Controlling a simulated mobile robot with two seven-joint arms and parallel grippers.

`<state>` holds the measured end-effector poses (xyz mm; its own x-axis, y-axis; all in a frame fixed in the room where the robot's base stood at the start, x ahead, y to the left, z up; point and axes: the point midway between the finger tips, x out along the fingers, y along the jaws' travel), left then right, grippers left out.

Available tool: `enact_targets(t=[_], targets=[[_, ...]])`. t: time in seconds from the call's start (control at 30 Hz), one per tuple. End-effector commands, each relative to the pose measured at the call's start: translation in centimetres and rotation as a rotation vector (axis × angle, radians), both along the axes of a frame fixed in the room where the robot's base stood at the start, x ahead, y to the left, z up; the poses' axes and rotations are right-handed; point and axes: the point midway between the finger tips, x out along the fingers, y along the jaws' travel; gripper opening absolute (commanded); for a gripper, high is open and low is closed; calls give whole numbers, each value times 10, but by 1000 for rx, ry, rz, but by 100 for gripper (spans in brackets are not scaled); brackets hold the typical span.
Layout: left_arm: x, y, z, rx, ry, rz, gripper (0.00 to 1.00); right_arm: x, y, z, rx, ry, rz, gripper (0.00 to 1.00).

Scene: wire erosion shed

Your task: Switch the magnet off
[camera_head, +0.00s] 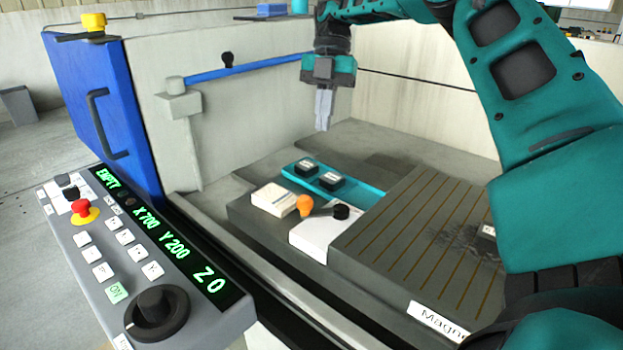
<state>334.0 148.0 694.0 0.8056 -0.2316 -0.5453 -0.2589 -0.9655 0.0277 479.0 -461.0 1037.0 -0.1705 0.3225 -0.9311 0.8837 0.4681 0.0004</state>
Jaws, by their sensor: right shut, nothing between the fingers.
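The magnet (415,225) is a dark block with thin brass-coloured lines and a partly cut-off label starting "Magn" (437,320) on its front. At its left end is a white switch plate (318,235). A short lever (322,210) lies across the plate, with an orange end at left and a black end at right. My right gripper (323,127) is shut and empty, pointing down, above and behind the lever and apart from it. My left gripper is not in view.
A teal tray (362,198) with two black pieces lies behind the switch. A cream block (273,200) sits left of it. A control panel (235,318) with buttons and a lit display stands front left. A blue rail (250,66) runs behind my right gripper.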

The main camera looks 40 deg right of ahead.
Motion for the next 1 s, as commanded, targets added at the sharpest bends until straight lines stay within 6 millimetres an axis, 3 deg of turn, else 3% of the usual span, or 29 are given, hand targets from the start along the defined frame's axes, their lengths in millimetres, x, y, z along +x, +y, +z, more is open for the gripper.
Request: enact_targets(t=[0.27,0.7,1.0], targets=[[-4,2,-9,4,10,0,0,-3,4,-13,1,2,-1,0],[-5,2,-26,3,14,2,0,-19,33,-98,3,3,2,0],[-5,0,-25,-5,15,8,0,-33,61,-94,0,-1,2,0]])
